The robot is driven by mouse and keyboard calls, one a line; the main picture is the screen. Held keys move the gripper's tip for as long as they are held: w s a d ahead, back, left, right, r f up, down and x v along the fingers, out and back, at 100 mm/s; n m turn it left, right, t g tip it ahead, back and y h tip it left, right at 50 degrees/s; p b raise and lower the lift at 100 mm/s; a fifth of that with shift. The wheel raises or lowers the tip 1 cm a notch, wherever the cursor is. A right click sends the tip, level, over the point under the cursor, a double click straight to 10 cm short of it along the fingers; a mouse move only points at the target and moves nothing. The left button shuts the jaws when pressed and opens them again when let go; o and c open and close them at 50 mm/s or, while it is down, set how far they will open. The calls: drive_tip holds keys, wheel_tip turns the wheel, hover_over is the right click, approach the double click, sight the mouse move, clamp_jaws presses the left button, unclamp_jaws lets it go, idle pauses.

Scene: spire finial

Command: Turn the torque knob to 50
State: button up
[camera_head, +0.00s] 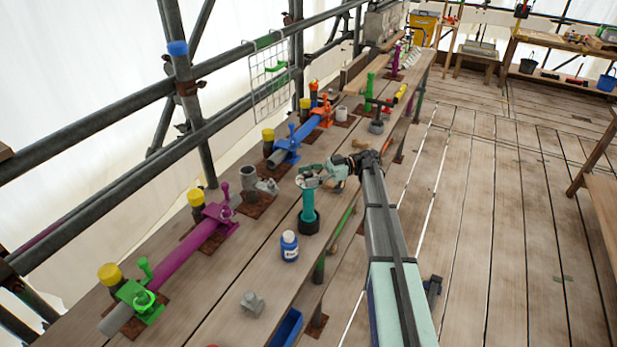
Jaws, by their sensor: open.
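A teal upright post (308,203) stands in a dark round base on the plank bench. A pale round head (306,182) tops it; this may be the torque knob, but no numbers or pointer can be read at this size. My gripper (318,176) is open at the post's top, reaching in from the right. Its fingers overlap the head in the picture, and I cannot tell whether they touch it. Part of the head is hidden by the gripper.
A blue-and-white bottle (289,246) stands in front of the post. A purple clamped tube (190,250), a blue clamp (287,148) and yellow-capped posts (195,198) line the bench's left side. A grey fitting (252,304) lies nearer. The floor (490,220) to the right is clear.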

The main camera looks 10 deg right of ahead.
sight(308, 172)
wheel_tip(308, 172, up, 10)
drive_tip(key=shift+f, duration=0.25)
idle(0.4)
